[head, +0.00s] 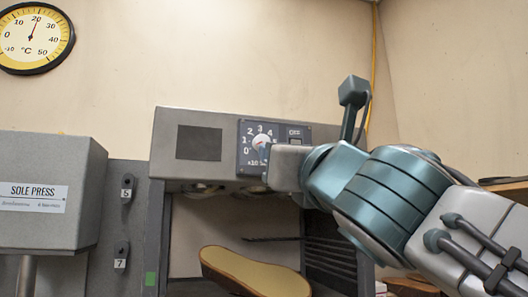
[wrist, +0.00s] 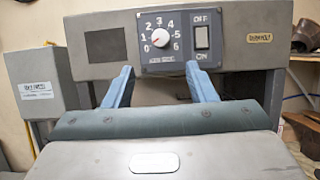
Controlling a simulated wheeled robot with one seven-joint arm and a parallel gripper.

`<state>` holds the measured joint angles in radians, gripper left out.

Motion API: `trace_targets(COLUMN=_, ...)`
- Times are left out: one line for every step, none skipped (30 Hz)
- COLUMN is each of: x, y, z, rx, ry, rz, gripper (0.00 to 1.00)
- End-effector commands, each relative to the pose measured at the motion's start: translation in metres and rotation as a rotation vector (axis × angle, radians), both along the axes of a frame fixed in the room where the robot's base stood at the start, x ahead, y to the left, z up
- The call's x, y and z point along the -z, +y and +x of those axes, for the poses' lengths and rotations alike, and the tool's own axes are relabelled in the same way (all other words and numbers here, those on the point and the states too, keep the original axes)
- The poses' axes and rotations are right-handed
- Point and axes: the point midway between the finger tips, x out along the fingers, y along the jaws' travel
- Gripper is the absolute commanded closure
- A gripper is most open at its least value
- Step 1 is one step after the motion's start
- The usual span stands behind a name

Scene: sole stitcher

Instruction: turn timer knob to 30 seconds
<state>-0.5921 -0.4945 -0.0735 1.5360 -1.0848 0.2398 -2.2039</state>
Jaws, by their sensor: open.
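The timer knob (wrist: 161,38) is a round white knob on a dark panel (wrist: 148,62) of the grey machine, and it also shows in the head view (head: 261,141). Numbers 0 to 6 ring it, with 3 near the top. A small red mark shows on it, but its exact setting is too small to read. My gripper (wrist: 160,72) is open, its two blue fingers apart and pointing toward the panel, below and to either side of the knob. The fingers appear clear of the knob. In the head view my wrist hides the fingers and the panel's lower right.
An OFF/ON rocker switch (wrist: 202,38) sits right of the knob, close above my right finger. The sole press (head: 40,205) stands at left. Below the panel, a tan sole (head: 255,275) lies in the machine's open bay. A thermometer (head: 32,38) hangs on the wall.

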Motion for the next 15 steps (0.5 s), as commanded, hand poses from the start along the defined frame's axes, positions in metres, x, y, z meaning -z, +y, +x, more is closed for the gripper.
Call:
trace_targets(x=-0.003, y=0.002, z=0.008, rx=0.002, ry=0.004, rz=0.0, gripper=0.49)
trace_targets(x=-0.005, y=0.003, z=0.013, rx=0.001, ry=0.005, rz=0.0, gripper=0.49)
trace_targets(x=-0.008, y=0.005, z=0.019, rx=0.002, ry=0.004, rz=0.001, gripper=0.49)
trace_targets(x=-0.011, y=0.007, z=0.025, rx=0.001, ry=0.006, rz=0.001, gripper=0.49)
trace_targets(x=-0.013, y=0.009, z=0.03, rx=0.001, ry=0.006, rz=0.001, gripper=0.49)
trace_targets(x=-0.016, y=0.011, z=0.037, rx=0.001, ry=0.006, rz=0.001, gripper=0.49)
trace_targets(x=-0.018, y=0.012, z=0.043, rx=0.001, ry=0.006, rz=0.001, gripper=0.49)
trace_targets(x=-0.021, y=0.014, z=0.048, rx=0.002, ry=0.006, rz=0.002, gripper=0.49)
trace_targets(x=-0.024, y=0.016, z=0.055, rx=0.002, ry=0.006, rz=0.002, gripper=0.49)
trace_targets(x=-0.026, y=0.017, z=0.06, rx=0.001, ry=0.006, rz=0.002, gripper=0.49)
trace_targets(x=-0.029, y=0.019, z=0.066, rx=0.001, ry=0.006, rz=0.002, gripper=0.49)
trace_targets(x=-0.032, y=0.021, z=0.072, rx=0.001, ry=0.006, rz=0.002, gripper=0.49)
trace_targets(x=-0.034, y=0.022, z=0.077, rx=0.001, ry=0.007, rz=0.002, gripper=0.49)
trace_targets(x=-0.036, y=0.023, z=0.082, rx=0.001, ry=0.006, rz=0.003, gripper=0.49)
trace_targets(x=-0.038, y=0.025, z=0.088, rx=0.001, ry=0.007, rz=0.003, gripper=0.49)
